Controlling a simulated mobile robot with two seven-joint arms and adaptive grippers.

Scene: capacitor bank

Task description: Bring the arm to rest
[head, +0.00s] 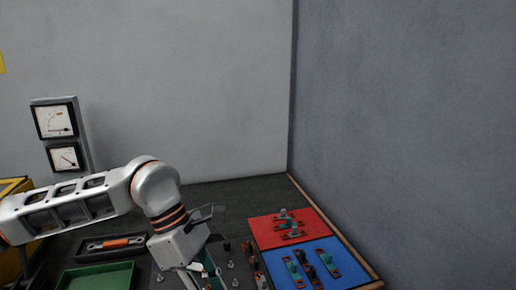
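My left arm (155,188) comes in from the left, white with orange rings, and bends downward over the dark bench. My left gripper (205,279) is low in the picture, partly cut off by the bottom edge, over small parts on the bench. I cannot tell whether its fingers are open or shut, or whether they hold anything. My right gripper is not in view.
A red mat (262,236) and a blue mat (330,252) with several small parts lie at right, beside a wooden bench edge and grey wall.

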